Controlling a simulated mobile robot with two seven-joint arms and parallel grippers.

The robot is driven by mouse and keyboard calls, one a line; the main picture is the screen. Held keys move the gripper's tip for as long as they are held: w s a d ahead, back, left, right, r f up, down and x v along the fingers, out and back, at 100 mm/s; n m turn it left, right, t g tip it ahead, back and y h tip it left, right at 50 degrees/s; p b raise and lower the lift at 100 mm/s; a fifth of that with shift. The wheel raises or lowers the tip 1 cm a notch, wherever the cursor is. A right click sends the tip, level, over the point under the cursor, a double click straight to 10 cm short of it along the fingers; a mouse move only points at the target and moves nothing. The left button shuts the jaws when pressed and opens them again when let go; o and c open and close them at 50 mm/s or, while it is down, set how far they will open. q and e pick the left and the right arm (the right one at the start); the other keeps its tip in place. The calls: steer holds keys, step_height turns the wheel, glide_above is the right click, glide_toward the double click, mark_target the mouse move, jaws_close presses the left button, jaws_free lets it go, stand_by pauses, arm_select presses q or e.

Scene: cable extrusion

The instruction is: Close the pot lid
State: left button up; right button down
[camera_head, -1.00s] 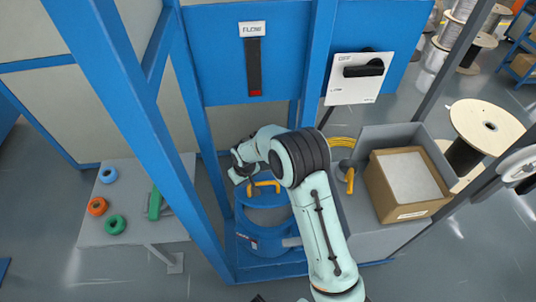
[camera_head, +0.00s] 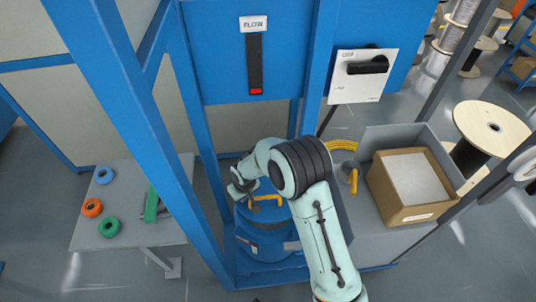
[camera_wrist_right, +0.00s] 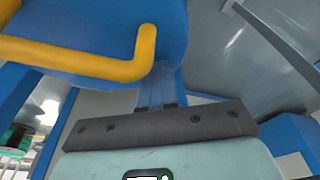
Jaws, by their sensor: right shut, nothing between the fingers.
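The blue pot (camera_head: 262,244) stands inside the blue frame in the head view. Its blue lid (camera_head: 284,212), with a yellow handle (camera_head: 266,199), lies over the pot's top. I cannot tell whether it is fully seated. My right gripper (camera_head: 237,191) is at the lid's left edge, partly hidden by its wrist. In the right wrist view my right gripper (camera_wrist_right: 157,84) is shut and empty, its tips by the blue lid (camera_wrist_right: 100,88) and close to the bent end of the yellow handle (camera_wrist_right: 145,55). My left gripper is out of view.
A blue post (camera_head: 130,110) rises left of the pot. A grey table (camera_head: 135,235) with coloured rings is at the left. A grey bench with a cardboard box (camera_head: 405,210) is at the right. A white switch panel (camera_head: 361,80) hangs above.

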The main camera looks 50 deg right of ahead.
mark_target(244, 205)
steer(key=shift+s+a+f+b, duration=0.15)
steer(key=shift+s+f+b, duration=0.1)
steer(key=shift+f, duration=0.25)
steer(key=shift+s+a+f+b, duration=0.15)
steer(key=shift+f+b, duration=0.1)
steer(key=shift+f, duration=0.2)
steer(key=shift+s+a+f+b, duration=0.15)
steer(key=shift+f+b, duration=0.35)
steer(key=shift+f, duration=0.2)
steer(key=shift+s+a+f+b, duration=0.1)
steer(key=shift+f+b, duration=0.35)
steer(key=shift+f, duration=0.25)
step_height(244, 205, up, 7)
steer(key=p, duration=0.5)
steer(key=shift+r+p, duration=0.15)
steer(key=shift+p, duration=0.15)
steer(key=shift+r+p, duration=0.75)
steer(key=shift+r, duration=0.25)
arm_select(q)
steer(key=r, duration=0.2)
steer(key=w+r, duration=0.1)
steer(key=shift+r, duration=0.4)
arm_select(e)
steer(key=shift+f, duration=0.1)
